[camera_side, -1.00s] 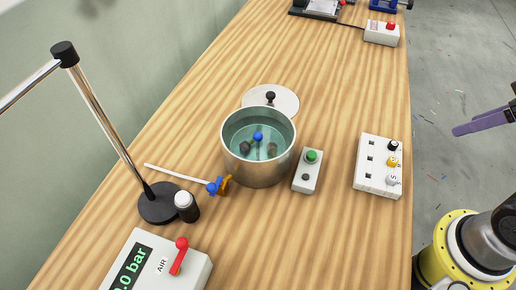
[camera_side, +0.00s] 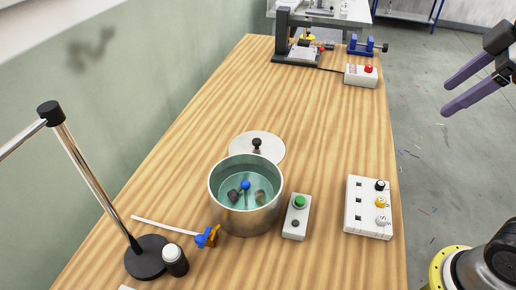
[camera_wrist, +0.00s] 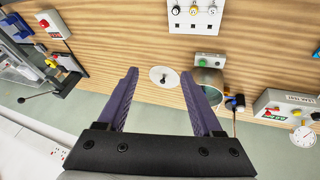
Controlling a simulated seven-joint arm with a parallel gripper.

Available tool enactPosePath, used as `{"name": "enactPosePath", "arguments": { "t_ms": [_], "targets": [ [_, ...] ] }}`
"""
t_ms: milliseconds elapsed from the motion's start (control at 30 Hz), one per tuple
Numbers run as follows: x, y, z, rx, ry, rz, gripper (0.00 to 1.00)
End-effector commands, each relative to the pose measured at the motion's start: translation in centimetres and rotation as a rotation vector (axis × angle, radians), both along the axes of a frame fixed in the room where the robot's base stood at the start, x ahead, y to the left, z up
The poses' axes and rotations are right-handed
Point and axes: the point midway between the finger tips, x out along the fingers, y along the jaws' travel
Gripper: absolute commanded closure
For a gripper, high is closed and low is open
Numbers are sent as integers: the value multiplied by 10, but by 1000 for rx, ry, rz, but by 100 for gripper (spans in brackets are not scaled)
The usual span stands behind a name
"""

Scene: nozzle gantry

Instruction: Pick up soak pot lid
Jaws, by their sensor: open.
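The soak pot lid (camera_side: 268,144) is a pale round disc with a black knob (camera_side: 257,143). It lies flat on the bench just behind the metal soak pot (camera_side: 246,215), which hides part of its near edge. The pot is uncovered, with greenish liquid and several small parts inside. The lid (camera_wrist: 158,78) also shows in the wrist view, between my fingers in the picture but well beyond them. My gripper (camera_side: 449,100) is open and empty, in the air off the bench's right side; its two purple fingers (camera_wrist: 160,90) are wide apart.
A box with a green button (camera_side: 297,217) stands right of the pot, and a white block with coloured knobs (camera_side: 367,207) farther right. A lamp stand (camera_side: 148,257) and a white rod with a blue end (camera_side: 170,227) are at the left.

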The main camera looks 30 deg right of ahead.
Motion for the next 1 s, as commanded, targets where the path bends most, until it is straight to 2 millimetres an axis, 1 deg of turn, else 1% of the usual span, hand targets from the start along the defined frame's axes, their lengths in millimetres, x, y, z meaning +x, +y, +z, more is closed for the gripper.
{"name": "enactPosePath", "arguments": {
  "t_ms": [33,67,100,167,200,333,467,500,567,633,700,767,800,867,900,967,1000],
  "targets": [
    [18,3,13,-23,12,56,33],
    [27,5,20,-38,19,93,33],
    [41,7,29,-58,30,141,33],
    [61,12,40,-85,45,212,33],
    [76,15,46,-102,54,256,33],
    [122,28,57,-149,90,395,33],
    [168,43,57,-187,126,522,33],
    [182,49,55,-197,138,559,33],
    [202,58,49,-210,157,613,33],
    [226,68,40,-223,176,669,33],
    [248,80,27,-233,198,723,33],
    [266,90,14,-240,218,764,33],
    [278,98,4,-244,229,790,33],
    [294,109,-14,-246,252,823,33],
    [305,116,-27,-247,265,843,33],
    [318,128,-48,-246,287,864,33],
    [326,134,-62,-245,302,873,33]
  ]
}}
